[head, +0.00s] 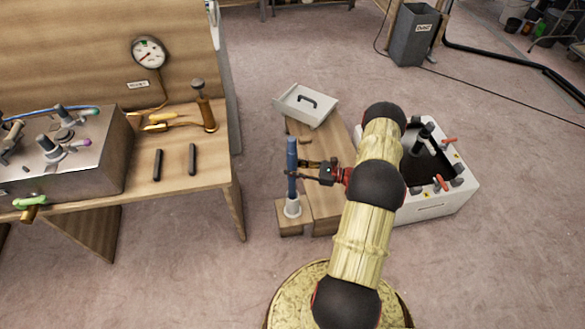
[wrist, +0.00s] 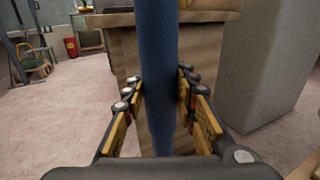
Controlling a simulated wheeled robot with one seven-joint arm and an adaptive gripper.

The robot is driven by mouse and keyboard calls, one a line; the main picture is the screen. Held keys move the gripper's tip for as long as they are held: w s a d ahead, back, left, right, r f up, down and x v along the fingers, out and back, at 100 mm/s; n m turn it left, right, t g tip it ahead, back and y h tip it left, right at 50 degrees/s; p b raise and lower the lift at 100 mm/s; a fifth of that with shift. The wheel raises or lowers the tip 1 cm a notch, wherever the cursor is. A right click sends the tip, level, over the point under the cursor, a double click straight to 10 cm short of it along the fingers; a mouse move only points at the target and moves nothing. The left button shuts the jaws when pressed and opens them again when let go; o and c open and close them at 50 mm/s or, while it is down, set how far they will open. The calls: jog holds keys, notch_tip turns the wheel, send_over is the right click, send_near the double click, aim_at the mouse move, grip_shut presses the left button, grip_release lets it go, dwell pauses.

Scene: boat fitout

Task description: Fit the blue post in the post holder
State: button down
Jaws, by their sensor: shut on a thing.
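The blue post (head: 292,160) stands upright over the pale round post holder (head: 292,207), which sits on a small wooden block. The post's lower end meets the top of the holder in the head view; I cannot tell how deep it sits. My gripper (head: 303,173) comes from the right and is shut on the post at about mid-height. In the wrist view the blue post (wrist: 155,50) runs upright between the two fingers of my gripper (wrist: 162,95). The holder is not in the wrist view.
A low wooden bench (head: 322,205) stands beside the holder, with a white tray (head: 306,104) at its far end. A white console (head: 445,203) is at right. A wooden workbench (head: 215,178) with a gauge and two black bars is at left. Open floor lies beyond.

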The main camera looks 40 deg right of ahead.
aim_at(292, 184)
jog(key=shift+a+f+b, duration=0.1)
jog(key=shift+f+b, duration=0.95)
jog(key=shift+f, duration=4.7)
jog(key=c, duration=1.3)
grip_release()
jog(key=shift+c, duration=0.2)
jog(key=v, duration=1.2)
